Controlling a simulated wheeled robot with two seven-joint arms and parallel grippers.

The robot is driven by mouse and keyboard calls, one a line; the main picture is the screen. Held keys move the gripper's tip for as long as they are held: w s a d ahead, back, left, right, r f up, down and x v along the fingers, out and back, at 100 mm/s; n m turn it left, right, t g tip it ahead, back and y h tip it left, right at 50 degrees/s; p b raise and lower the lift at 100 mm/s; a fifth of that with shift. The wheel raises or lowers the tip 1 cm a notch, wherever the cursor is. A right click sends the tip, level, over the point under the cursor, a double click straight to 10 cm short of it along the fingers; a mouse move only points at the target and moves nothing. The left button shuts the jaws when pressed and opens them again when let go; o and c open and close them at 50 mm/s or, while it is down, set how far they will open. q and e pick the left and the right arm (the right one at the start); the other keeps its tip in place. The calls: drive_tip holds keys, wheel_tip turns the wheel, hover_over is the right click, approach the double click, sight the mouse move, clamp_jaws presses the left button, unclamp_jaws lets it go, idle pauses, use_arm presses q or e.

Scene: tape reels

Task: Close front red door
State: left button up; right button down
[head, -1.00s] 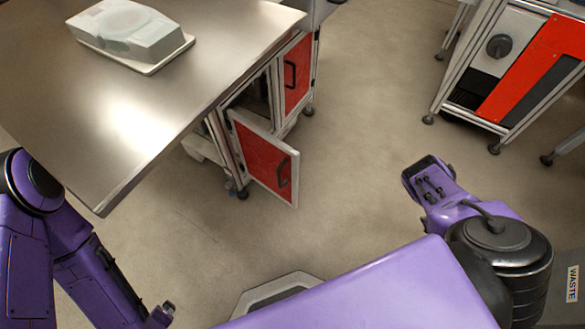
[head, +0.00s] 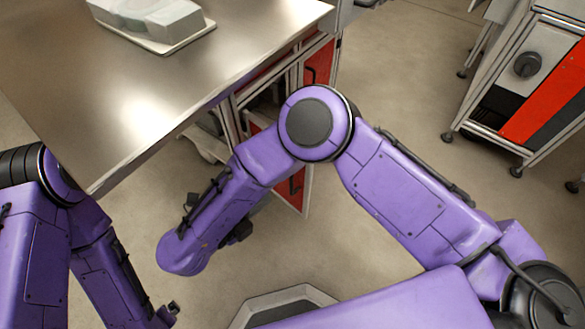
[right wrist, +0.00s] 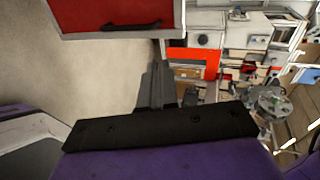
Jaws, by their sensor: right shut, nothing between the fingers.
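The front red door (head: 292,192) stands open from the cabinet under the metal table. In the head view my right forearm hides most of it, leaving its lower right part and part of its handle in sight. In the right wrist view the red door (right wrist: 100,16) fills the top left, with its black handle (right wrist: 132,25) and pale frame. My right gripper (right wrist: 157,85) is shut and empty, below and right of the handle in that picture. In the head view it is mostly hidden by its own arm. My left gripper (head: 167,314) is low at the left; its fingers are unclear.
The metal table (head: 150,110) holds a pale object on a tray (head: 150,36). Another red cabinet door (head: 319,62) is shut farther back. A machine with a red panel (head: 542,95) stands at the right. Floor between the cabinets is clear.

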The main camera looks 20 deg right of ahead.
drive_tip(key=w+d+f+p, duration=0.1)
drive_tip(key=w+d, duration=0.2)
drive_tip(key=d, duration=0.3)
drive_tip(key=w+d+f+m+p, duration=0.1)
drive_tip(key=w+d+p, duration=0.1)
drive_tip(key=d, duration=0.3)
drive_tip(key=shift+w+d, duration=0.35)
drive_tip(key=shift+w, duration=0.4)
drive_tip(key=shift+d+r, duration=0.1)
